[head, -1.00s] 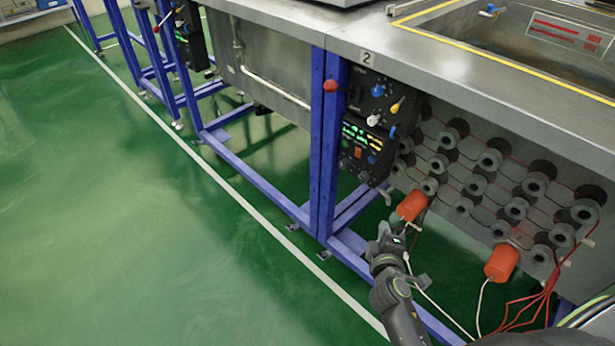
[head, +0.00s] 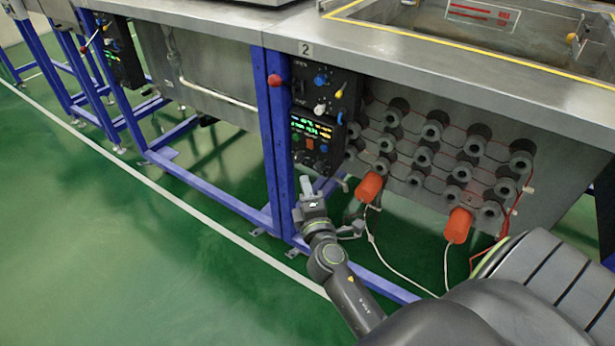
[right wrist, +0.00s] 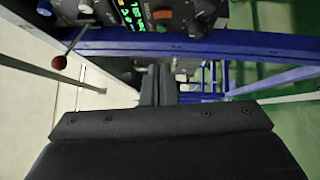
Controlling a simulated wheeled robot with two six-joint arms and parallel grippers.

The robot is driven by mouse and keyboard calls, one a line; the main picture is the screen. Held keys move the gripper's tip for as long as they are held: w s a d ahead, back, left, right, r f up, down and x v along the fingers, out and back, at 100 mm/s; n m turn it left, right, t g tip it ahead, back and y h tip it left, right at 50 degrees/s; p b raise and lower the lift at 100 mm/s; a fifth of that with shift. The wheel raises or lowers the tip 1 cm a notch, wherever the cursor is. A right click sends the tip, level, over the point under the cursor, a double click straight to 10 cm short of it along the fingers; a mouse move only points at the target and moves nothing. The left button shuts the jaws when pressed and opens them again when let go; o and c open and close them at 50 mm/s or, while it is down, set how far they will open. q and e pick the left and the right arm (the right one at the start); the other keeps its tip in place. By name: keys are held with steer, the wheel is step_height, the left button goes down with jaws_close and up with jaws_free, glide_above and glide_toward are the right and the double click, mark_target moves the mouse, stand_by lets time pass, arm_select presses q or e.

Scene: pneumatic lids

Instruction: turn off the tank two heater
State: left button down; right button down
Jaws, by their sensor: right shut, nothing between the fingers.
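The tank two control box (head: 345,85) hangs below the tank edge, under a "2" label (head: 305,49). Its lower unit has a lit green display (head: 311,127) and an orange rocker switch (head: 311,144). In the right wrist view the display (right wrist: 132,12) and the orange switch (right wrist: 163,14) are at the top edge, cut off by the frame. My right gripper (head: 307,183) is just below the box, pointing up at it. Its fingers (right wrist: 153,72) are together and empty, apart from the switch. My left gripper is not in view.
A lever with a red ball (head: 275,80) sticks out left of the box and shows in the right wrist view (right wrist: 60,62). Blue frame posts (head: 278,160) stand beside it. Orange cylinders (head: 369,187) with white cables are at the right. Green floor at left is free.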

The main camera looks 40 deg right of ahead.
mark_target(310, 144)
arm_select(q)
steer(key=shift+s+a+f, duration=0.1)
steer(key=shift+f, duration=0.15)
arm_select(e)
steer(key=shift+w+d+r, duration=0.2)
steer(key=shift+w+d, duration=0.95)
steer(key=shift+w, duration=0.35)
steer(key=shift+w+d+r, duration=0.15)
steer(key=shift+w+d, duration=0.95)
steer(key=shift+w, duration=0.45)
steer(key=shift+w+d+r, duration=0.2)
steer(key=shift+w+d, duration=0.95)
steer(key=shift+w, duration=0.35)
